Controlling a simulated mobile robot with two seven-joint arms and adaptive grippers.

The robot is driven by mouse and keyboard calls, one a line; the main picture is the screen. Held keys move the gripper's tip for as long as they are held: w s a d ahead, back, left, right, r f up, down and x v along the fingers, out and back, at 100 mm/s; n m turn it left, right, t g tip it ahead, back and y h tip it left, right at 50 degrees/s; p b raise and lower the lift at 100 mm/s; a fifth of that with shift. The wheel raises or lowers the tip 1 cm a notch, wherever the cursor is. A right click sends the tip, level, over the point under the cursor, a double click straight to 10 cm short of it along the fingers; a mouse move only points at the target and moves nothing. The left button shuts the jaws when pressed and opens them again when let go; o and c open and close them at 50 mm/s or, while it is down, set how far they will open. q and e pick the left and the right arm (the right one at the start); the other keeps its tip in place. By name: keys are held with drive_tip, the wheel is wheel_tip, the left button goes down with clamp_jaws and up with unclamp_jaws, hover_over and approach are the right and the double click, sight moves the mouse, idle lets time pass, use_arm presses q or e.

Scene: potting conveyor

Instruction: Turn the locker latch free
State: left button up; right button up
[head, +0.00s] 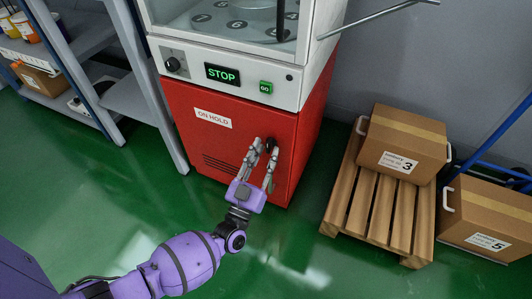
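The locker is the red lower cabinet (215,160) of a machine, with an "ON HOLD" label on its front. A small dark latch knob (271,145) sits near the right side of the red door. My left gripper (265,148) reaches up to the latch, with its two fingers apart, one on each side of the knob. I cannot tell whether the fingers touch it. The red door looks closed. My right gripper is not in view.
The machine's white panel has a dark dial (173,65), a "STOP" display (222,74) and a green "GO" button (265,87). Shelving (135,97) stands at left. A wooden pallet (386,205) with box 3 (403,140) and box 5 (487,215) are at right. Green floor before the machine is clear.

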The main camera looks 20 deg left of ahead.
use_arm(q)
drive_tip(key=shift+w+r, duration=0.1)
drive_tip(key=shift+w, duration=0.15)
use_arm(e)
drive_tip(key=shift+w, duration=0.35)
use_arm(q)
drive_tip(key=shift+c, duration=0.2)
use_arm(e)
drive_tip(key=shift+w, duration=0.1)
use_arm(q)
clamp_jaws()
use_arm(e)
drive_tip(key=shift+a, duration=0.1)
